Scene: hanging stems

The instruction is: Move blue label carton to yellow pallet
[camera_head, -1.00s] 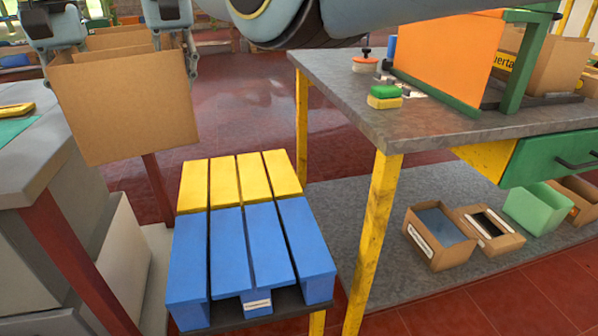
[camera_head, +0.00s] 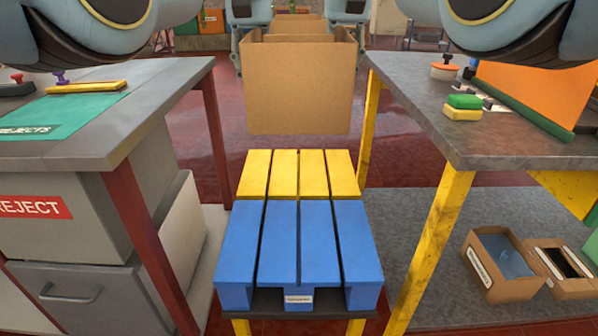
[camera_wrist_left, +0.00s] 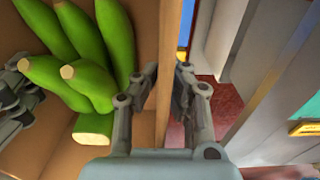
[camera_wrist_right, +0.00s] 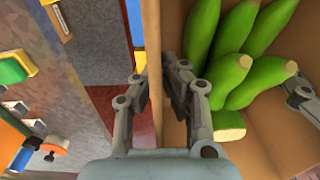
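A plain brown open carton (camera_head: 298,90) hangs level between my two grippers, just beyond the far edge of the yellow pallet in the picture. No blue label shows on its visible face. Green banana-like produce (camera_wrist_left: 90,50) lies inside. My left gripper (camera_wrist_left: 163,78) is shut on one side wall, and my right gripper (camera_wrist_right: 160,75) is shut on the opposite wall. In the head view their tips are partly hidden by the carton. The yellow pallet (camera_head: 312,172) has a bare top, with the blue pallet (camera_head: 318,245) directly in front of it, also bare.
A grey table with a green rejects mat (camera_head: 60,115) stands left. A grey workbench (camera_head: 450,130) with yellow legs stands right, holding a sponge (camera_head: 464,107) and an orange panel. Small cartons (camera_head: 500,262) lie under it. Red floor shows between the tables.

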